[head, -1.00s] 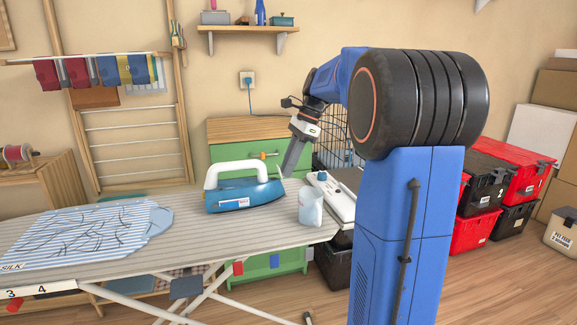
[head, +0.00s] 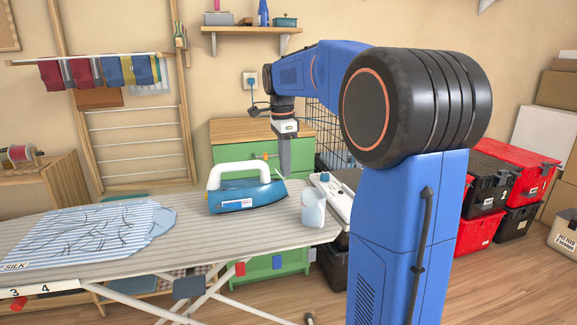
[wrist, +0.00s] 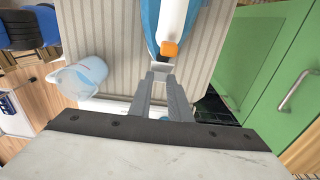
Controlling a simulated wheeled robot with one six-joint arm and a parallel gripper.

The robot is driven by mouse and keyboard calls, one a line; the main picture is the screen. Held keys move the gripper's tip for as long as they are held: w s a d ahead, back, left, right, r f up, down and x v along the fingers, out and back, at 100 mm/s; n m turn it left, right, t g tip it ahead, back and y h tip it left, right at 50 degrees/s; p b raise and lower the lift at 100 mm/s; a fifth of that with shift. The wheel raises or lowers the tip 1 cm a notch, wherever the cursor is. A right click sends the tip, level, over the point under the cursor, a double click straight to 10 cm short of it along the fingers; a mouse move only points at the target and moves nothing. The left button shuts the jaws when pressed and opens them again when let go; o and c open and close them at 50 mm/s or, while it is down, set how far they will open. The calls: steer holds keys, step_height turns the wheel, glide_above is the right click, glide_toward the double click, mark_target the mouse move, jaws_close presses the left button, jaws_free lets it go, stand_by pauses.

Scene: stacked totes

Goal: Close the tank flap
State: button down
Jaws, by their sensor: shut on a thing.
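The blue iron (head: 245,197) with a white handle stands on the ironing board (head: 90,253). A small orange piece (wrist: 169,49) shows at the handle end in the wrist view; I cannot tell whether it is the tank flap. My gripper (head: 285,176) points down at the iron's right end, by the handle. In the wrist view my gripper (wrist: 160,76) has its fingertips close together just short of the orange piece, with a small pale piece between them. What that piece belongs to is unclear. The flap's angle cannot be made out.
A clear cup (head: 313,209) stands right of the iron, near the board's edge. A striped cloth (head: 80,235) lies at the left of the board. A green dresser (head: 300,155) stands behind. Red and black totes (head: 490,190) are stacked at the right.

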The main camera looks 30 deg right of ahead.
steer(key=shift+w+a+g+h, duration=0.15)
steer(key=shift+a+g+h, duration=0.2)
steer(key=shift+h, duration=0.6)
steer(key=shift+w+a+g+h, duration=0.15)
steer(key=shift+a+h, duration=0.3)
steer(key=shift+h, duration=0.5)
steer(key=c, duration=1.6)
jaws_free()
steer(key=shift+c, duration=0.2)
steer(key=shift+r, duration=0.1)
steer(key=v, duration=1.7)
steer(key=shift+a, duration=0.2)
steer(key=shift+w, duration=0.1)
